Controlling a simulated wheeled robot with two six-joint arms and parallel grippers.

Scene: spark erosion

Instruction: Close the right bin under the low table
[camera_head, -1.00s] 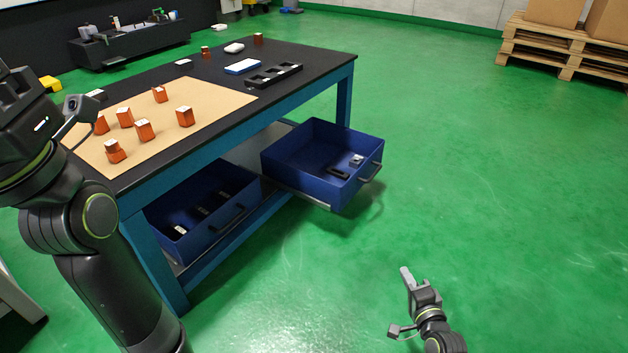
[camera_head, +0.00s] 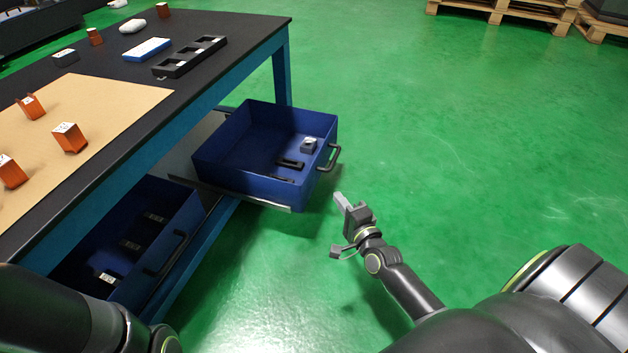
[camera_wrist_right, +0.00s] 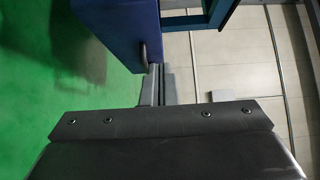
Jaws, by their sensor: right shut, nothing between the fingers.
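The right bin (camera_head: 232,162) is a blue open-topped drawer with a dark handle (camera_head: 331,157) on its front. It sticks far out from under the low table (camera_head: 226,76) on its slide rail. It holds a few small dark and grey pieces. My right gripper (camera_head: 341,203) is shut and empty, just in front of and below the handle, apart from it in the head view. In the right wrist view the shut fingers (camera_wrist_right: 158,86) point toward the blue bin front (camera_wrist_right: 118,28) and its handle (camera_wrist_right: 144,55). My left gripper is out of view.
The left bin (camera_head: 178,225) sits under the table. On the table are a tan mat (camera_head: 100,108) with orange blocks, a black tray (camera_head: 190,58) and a blue-white box (camera_head: 147,50). Pallets (camera_head: 500,8) stand far back. The green floor right of the bin is clear.

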